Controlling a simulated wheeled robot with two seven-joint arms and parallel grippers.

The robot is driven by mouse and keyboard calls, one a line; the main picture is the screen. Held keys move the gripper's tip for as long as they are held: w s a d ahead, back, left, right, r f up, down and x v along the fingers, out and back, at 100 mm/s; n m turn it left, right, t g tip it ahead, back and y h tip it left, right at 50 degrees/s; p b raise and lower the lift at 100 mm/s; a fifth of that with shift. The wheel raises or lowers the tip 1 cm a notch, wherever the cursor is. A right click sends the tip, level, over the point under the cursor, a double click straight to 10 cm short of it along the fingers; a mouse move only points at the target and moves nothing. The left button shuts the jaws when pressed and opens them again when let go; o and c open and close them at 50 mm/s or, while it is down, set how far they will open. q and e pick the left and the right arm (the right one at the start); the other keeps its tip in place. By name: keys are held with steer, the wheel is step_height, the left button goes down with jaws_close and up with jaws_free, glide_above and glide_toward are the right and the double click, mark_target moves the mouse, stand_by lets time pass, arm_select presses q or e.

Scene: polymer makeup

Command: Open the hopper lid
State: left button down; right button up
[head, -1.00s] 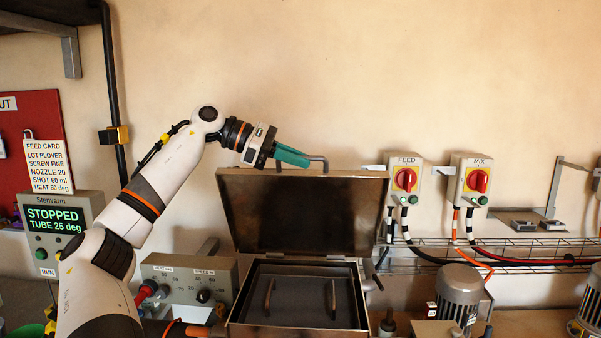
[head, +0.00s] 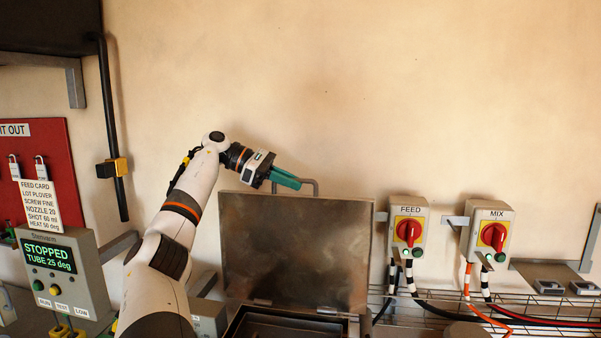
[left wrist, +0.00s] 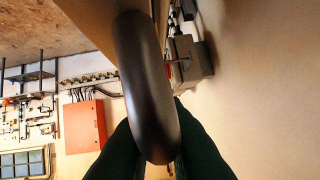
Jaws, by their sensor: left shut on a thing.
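The hopper lid (head: 297,252) is a brown metal plate standing upright behind the hopper (head: 285,325), hinged at its lower edge. The hopper's open top shows only partly at the bottom of the head view. My left gripper (head: 297,183) is at the lid's top edge, its green fingers shut on the lid handle (head: 314,185). In the left wrist view the dark, rounded handle (left wrist: 147,90) lies between the green fingers (left wrist: 152,150). My right gripper is not in view.
The FEED switch box (head: 408,232) and MIX switch box (head: 489,235) are on the wall to the right, above a wire cable tray (head: 460,302). A display reading STOPPED (head: 49,255) stands at the left. The wall above the lid is clear.

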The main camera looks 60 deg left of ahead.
arm_select(q)
steer(key=shift+w+a, duration=0.1)
stand_by(0.3)
steer(key=c, duration=1.5)
jaws_free()
steer(key=shift+f, duration=0.1)
